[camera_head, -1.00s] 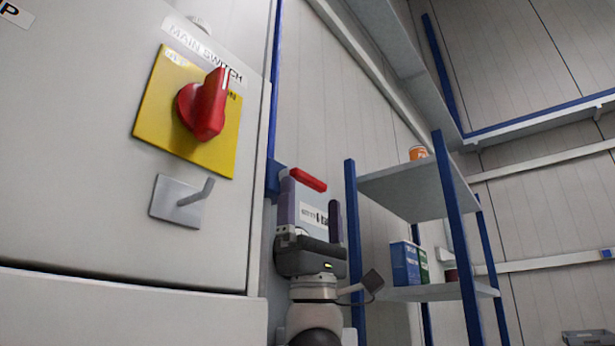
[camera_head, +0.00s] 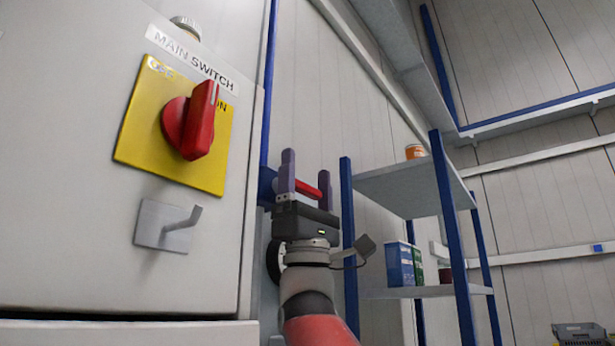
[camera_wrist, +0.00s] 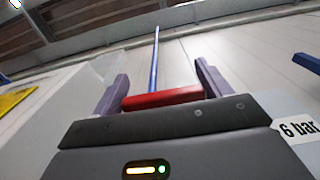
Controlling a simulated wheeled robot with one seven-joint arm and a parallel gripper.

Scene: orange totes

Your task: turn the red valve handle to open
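The red valve handle (camera_head: 307,189) is a short red bar beside the cabinet's right edge. In the wrist view the handle (camera_wrist: 162,98) lies crosswise just beyond the palm. My gripper (camera_head: 307,180) has its two purple fingers spread, one at each end of the bar. The fingers also flank it in the wrist view (camera_wrist: 160,87). I cannot tell whether either finger touches the bar. The valve body behind the handle is mostly hidden by my gripper in the head view.
A grey cabinet (camera_head: 70,180) at left carries a red rotary main switch (camera_head: 190,122) on a yellow plate and a grey lever (camera_head: 180,222) below. A blue-post shelf (camera_head: 405,185) with cans stands right of my arm. A "6 bar" label (camera_wrist: 297,128) shows in the wrist view.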

